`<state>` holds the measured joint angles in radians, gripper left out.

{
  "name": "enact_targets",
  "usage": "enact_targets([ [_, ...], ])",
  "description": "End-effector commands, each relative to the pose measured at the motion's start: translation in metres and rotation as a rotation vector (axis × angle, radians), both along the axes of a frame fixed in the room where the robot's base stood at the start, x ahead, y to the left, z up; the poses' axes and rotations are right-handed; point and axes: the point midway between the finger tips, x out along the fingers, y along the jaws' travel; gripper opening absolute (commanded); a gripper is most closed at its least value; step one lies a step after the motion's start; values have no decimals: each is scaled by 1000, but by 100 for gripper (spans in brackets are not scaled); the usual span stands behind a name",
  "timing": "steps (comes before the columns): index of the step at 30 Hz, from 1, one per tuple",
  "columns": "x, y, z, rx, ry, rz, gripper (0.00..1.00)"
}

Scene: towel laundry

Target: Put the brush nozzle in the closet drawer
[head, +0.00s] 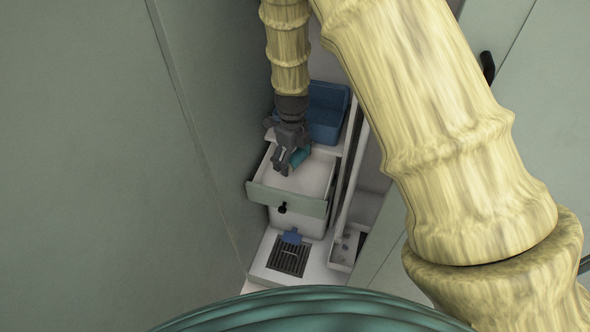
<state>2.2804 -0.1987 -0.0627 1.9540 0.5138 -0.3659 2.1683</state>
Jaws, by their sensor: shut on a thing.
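My gripper (289,167) hangs from my arm in the upper middle of the head view, pointing down. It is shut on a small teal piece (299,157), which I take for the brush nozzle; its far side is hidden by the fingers. The closet drawer (318,178) is pulled open, with a white inside and a grey-green front (300,201) with a dark knob. The gripper and the nozzle are over the drawer opening. I cannot tell how high above the drawer floor they are.
A blue bin (327,112) stands on the shelf behind the drawer. A narrow white tray (345,247) is at right. Green closet panels (95,170) flank the narrow space.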

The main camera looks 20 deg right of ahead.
Motion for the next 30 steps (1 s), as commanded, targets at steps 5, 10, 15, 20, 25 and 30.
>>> enact_targets([
  [5,-4,-9,-29,1,4,-13,62],
  [10,-5,-13,-52,0,3,-19,62],
  [15,-4,-14,-61,0,1,-20,62],
  [20,-5,-13,-75,1,2,-18,62],
  [25,-5,-12,-95,1,2,-18,62],
  [30,-4,-11,-97,1,1,-16,62],
])
